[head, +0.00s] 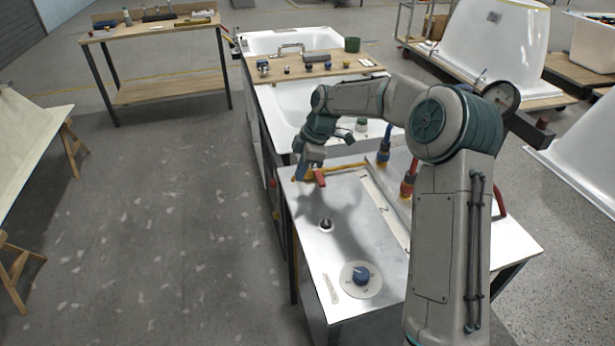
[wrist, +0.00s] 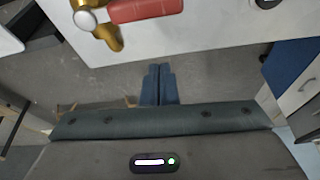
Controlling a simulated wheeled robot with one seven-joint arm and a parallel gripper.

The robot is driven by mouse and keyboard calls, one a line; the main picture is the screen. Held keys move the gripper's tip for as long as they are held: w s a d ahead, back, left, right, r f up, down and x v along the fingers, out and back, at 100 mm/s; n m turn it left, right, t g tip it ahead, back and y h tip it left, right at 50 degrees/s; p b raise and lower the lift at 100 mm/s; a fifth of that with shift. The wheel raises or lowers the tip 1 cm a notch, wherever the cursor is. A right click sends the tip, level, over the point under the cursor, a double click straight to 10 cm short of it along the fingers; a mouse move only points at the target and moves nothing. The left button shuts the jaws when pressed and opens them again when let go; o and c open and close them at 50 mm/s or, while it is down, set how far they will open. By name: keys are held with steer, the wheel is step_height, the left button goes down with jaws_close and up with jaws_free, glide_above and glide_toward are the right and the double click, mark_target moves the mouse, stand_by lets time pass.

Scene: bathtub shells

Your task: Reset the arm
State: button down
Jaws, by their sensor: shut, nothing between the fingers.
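My gripper (head: 301,177) is at the far left corner of the metal-topped bench (head: 350,225) in the head view, pointing down beside a red valve handle (head: 320,178). In the wrist view its two blue fingers (wrist: 158,72) are together with nothing between them. There the red handle (wrist: 140,10) and its brass valve body (wrist: 112,38) lie above the fingertips in the picture, apart from them. My arm is bent over the right side of the bench.
The bench carries a blue dial knob (head: 361,274), a small dark knob (head: 326,224) and a red fitting (head: 407,180). Behind it, a wooden board (head: 315,70) with small items spans a white tub (head: 285,105). The floor (head: 140,220) at left is largely clear.

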steer(key=v, duration=0.8)
steer(key=s+d+r+m+h, duration=0.2)
steer(key=s+m, duration=0.2)
steer(key=s, duration=0.3)
steer(key=s+d+m+t, duration=0.1)
steer(key=s+d+m, duration=0.3)
steer(key=s, duration=0.4)
steer(key=s+d+m+t+h, duration=0.1)
steer(key=s+d+m, duration=0.3)
steer(key=s, duration=0.5)
steer(key=s+d+m+t, duration=0.1)
steer(key=s+d+m, duration=0.3)
steer(key=s+m, duration=0.4)
steer(key=shift+s+f+h, duration=0.4)
steer(key=shift+s+f, duration=0.1)
steer(key=shift+s, duration=0.15)
steer(key=shift+a, duration=0.1)
